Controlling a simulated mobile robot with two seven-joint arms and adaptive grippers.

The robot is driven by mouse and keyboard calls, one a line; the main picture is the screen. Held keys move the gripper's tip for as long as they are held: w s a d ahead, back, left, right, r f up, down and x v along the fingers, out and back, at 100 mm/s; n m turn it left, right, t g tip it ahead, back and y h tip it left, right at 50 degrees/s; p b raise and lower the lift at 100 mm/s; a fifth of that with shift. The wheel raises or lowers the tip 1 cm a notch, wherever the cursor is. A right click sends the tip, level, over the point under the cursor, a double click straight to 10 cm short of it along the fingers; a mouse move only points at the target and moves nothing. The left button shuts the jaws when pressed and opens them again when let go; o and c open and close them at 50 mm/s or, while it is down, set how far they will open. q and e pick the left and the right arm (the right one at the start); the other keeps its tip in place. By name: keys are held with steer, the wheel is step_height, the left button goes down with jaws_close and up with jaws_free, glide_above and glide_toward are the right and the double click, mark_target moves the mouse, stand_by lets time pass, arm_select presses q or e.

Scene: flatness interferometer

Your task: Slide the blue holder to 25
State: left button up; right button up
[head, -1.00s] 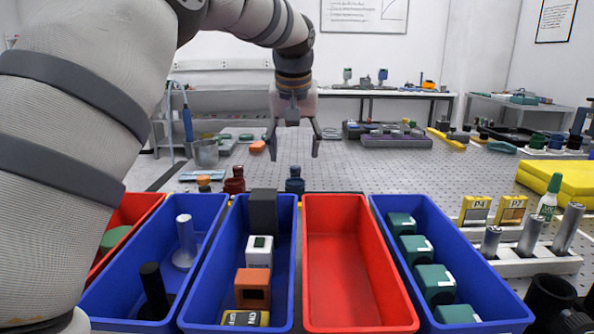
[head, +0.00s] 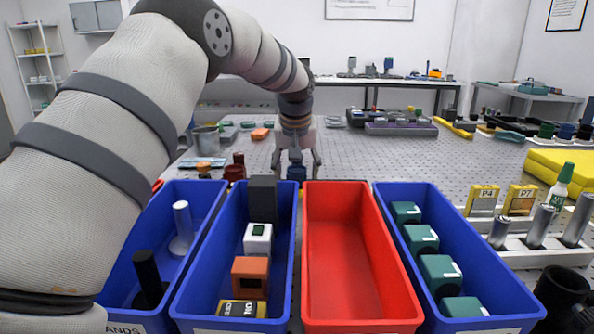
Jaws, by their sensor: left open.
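A small dark blue holder (head: 297,175) stands on the perforated metal table, just behind the bins. Its lower part is hidden by the bin rims. My left gripper (head: 297,168) points down over it, with its fingers apart, one on each side of the holder. I cannot tell whether the fingers touch it. A dark red holder (head: 234,171) stands to its left. No scale or 25 mark is readable. My right gripper is out of view.
In front stand blue bins with blocks and posts, an empty red bin (head: 350,260) and a blue bin of teal blocks (head: 438,272). Yellow tags P4 (head: 482,200) and P7 (head: 519,200) stand at right.

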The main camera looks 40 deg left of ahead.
arm_select(q)
jaws_close()
steer(key=w+d, duration=0.1)
steer(key=d, duration=0.1)
steer(key=w+d+b, duration=0.1)
steer(key=w+d, duration=0.1)
steer(key=w+d+b, duration=0.1)
steer(key=w+d, duration=0.1)
steer(key=shift+w+f, duration=0.15)
steer(key=shift+f, duration=0.1)
steer(key=shift+w+d+r, duration=0.2)
steer(key=shift+w+d, duration=0.05)
steer(key=shift+d, duration=0.3)
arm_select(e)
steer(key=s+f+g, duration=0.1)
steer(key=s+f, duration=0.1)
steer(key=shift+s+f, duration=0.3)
arm_select(q)
jaws_free()
steer(key=shift+r, duration=0.15)
steer(key=v, duration=1.1)
steer(key=shift+r, duration=0.4)
